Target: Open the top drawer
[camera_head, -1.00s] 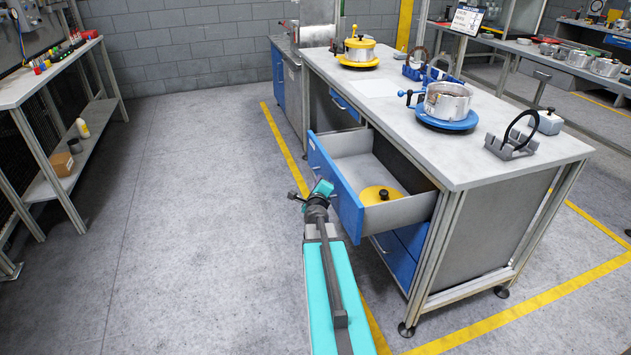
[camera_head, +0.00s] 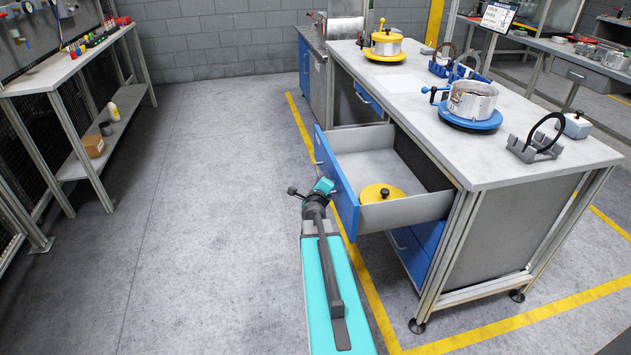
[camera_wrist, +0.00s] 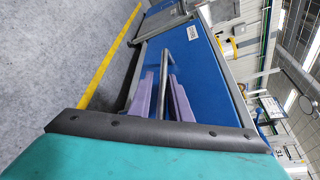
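The top drawer (camera_head: 347,196) of the workbench is pulled well out, its blue front facing left. A round yellow disc with a knob (camera_head: 381,193) lies inside it. My gripper (camera_head: 326,186) is at the outer face of the drawer front; my arm hides its fingers in the head view. In the wrist view, the pale purple fingers of my gripper (camera_wrist: 166,96) flank the grey bar handle (camera_wrist: 168,62) on the blue drawer front (camera_wrist: 205,75) and appear closed on it.
The workbench top (camera_head: 410,95) carries a yellow-based pot (camera_head: 386,45), a blue-based pot (camera_head: 470,103) and a grey fixture (camera_head: 535,147). Lower blue drawers (camera_head: 411,258) sit under the open one. A shelf table (camera_head: 70,75) stands at the left. The floor (camera_head: 215,190) between is clear.

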